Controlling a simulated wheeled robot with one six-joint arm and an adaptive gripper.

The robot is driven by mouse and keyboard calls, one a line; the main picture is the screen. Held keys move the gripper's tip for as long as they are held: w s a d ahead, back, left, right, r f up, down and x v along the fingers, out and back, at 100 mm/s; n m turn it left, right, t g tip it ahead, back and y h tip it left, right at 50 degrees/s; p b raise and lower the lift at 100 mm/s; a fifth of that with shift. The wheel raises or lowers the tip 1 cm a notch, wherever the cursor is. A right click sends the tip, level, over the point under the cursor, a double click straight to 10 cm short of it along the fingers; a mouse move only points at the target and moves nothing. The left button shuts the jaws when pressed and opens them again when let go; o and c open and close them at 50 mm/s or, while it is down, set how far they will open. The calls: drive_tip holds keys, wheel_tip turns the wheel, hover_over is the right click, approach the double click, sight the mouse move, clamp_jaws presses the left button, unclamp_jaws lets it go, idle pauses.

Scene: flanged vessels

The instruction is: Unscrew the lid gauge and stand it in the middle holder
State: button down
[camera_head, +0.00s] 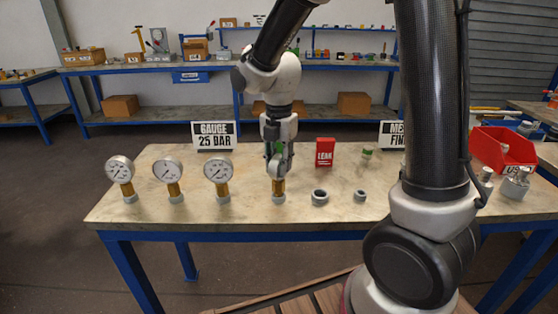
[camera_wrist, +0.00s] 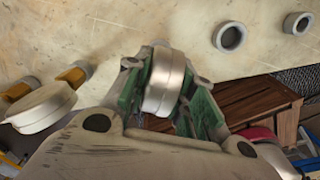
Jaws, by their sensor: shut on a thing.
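My gripper (camera_head: 278,158) points down over the table and is shut on a round gauge. The gauge's brass stem (camera_head: 278,187) shows below the fingers, upright, at a grey ring holder (camera_head: 278,199); I cannot tell how firmly it is seated. In the wrist view the gauge's metal case (camera_wrist: 163,82) sits between the green finger pads; its dial face is hidden. Three more gauges stand upright in grey rings to the left: a far left one (camera_head: 119,170), a middle one (camera_head: 168,171) and a nearer one (camera_head: 217,171). No lid can be clearly made out.
A gauge sign (camera_head: 213,135), a red LEAK sign (camera_head: 325,152) and a small green-topped part (camera_head: 367,153) stand behind. A red bin (camera_head: 503,150) and metal fittings (camera_head: 515,184) are far right.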

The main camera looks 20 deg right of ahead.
drive_tip(key=shift+f, duration=0.45)
drive_tip(key=c, duration=1.1)
unclamp_jaws()
wheel_tip(320, 180, up, 12)
drive_tip(key=shift+r, duration=0.1)
drive_tip(key=m, duration=0.3)
drive_tip(key=s+d+r+m+t, duration=0.1)
drive_tip(key=s+d+m, duration=0.4)
drive_tip(key=s+m, duration=0.1)
drive_tip(key=s+d+r+m+t, duration=0.1)
drive_tip(key=s+d+m+t, duration=0.1)
drive_tip(key=s+d+m, duration=0.2)
drive_tip(key=s+d+r+m+t, duration=0.1)
drive_tip(key=s+d+m, duration=0.4)
drive_tip(key=s+m, duration=0.4)
drive_tip(key=shift+s+d+r+m, duration=0.1)
drive_tip(key=shift+d+m, duration=0.1)
drive_tip(key=shift+m, duration=0.9)
drive_tip(key=shift+s+d+r+m, duration=0.1)
drive_tip(key=shift+d+m, duration=0.05)
drive_tip(key=shift+m, duration=0.95)
